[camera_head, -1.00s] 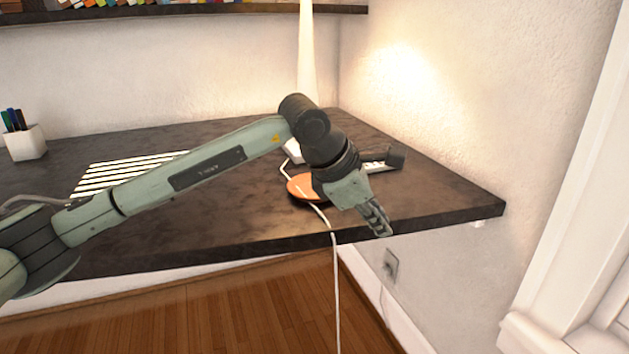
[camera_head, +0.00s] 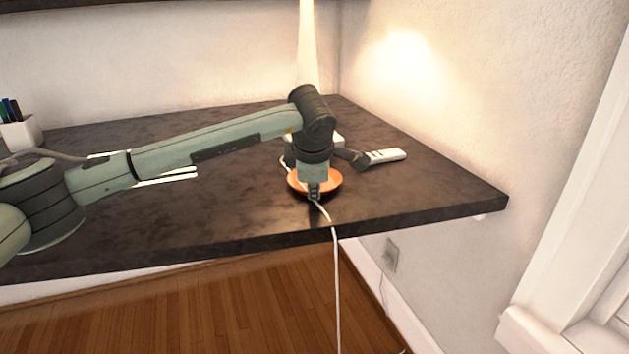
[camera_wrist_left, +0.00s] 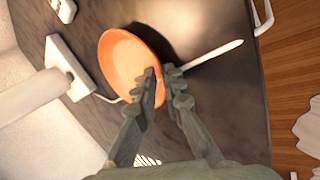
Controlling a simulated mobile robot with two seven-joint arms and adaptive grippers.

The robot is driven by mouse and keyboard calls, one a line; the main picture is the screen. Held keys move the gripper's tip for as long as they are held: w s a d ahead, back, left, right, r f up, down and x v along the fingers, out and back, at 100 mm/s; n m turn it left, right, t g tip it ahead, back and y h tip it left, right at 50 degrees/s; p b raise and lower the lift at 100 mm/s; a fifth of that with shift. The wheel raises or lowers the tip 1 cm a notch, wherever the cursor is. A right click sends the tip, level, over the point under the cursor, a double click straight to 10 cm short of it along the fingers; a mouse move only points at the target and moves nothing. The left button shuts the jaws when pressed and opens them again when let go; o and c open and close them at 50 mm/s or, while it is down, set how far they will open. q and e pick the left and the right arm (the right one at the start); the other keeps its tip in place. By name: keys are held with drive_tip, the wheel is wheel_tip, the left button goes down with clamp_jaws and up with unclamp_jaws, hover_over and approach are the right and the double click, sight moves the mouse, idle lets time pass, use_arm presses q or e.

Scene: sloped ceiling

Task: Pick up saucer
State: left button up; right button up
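The orange saucer (camera_head: 332,181) lies on the dark desk near its front right part, partly hidden by my left gripper (camera_head: 314,194) in the head view. In the left wrist view the saucer (camera_wrist_left: 122,62) shows as a shallow round dish left of the fingertips. My left gripper (camera_wrist_left: 161,72) points down over the saucer's near side. My right gripper is not in view.
A white cord (camera_head: 334,260) runs past the saucer and over the desk's front edge (camera_head: 200,250). A lit lamp (camera_head: 308,45) stands behind. A white remote-like object (camera_head: 386,156) lies right of the gripper. A pen cup (camera_head: 22,133) stands far left. The desk's right end is clear.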

use_arm(q)
clamp_jaws()
drive_tip(key=shift+r, duration=0.1)
